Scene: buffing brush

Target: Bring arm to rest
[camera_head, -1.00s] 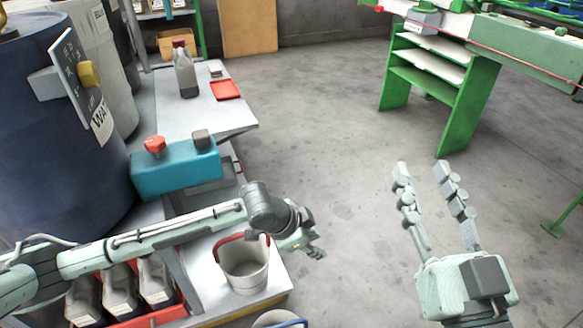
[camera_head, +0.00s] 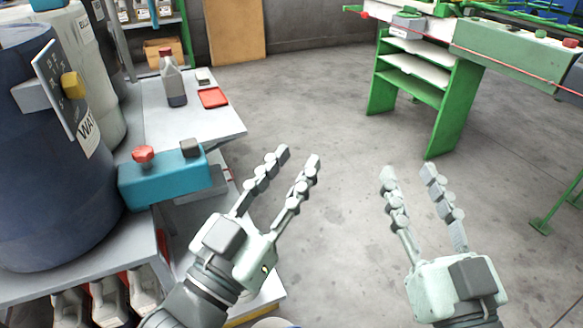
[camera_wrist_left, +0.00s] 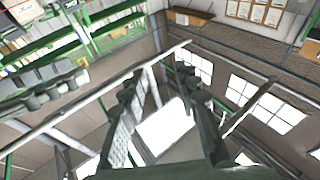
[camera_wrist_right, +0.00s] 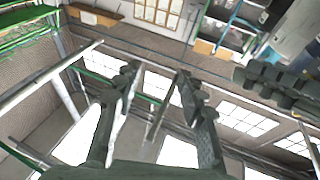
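My left gripper (camera_head: 298,157) is raised in front of me, left of the middle of the head view, fingers pointing up and a little to the right. Its fingers are apart with nothing between them, also in the left wrist view (camera_wrist_left: 155,82). My right gripper (camera_head: 408,172) is raised to the right of it, fingers pointing up. It is also open and empty, as the right wrist view (camera_wrist_right: 157,78) shows. The two grippers are apart from each other and appear to touch nothing.
A blue barrel (camera_head: 50,215) and a teal box with a red knob (camera_head: 160,178) stand on the left bench. A green shelf unit (camera_head: 425,90) stands back right. The grey floor between is clear.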

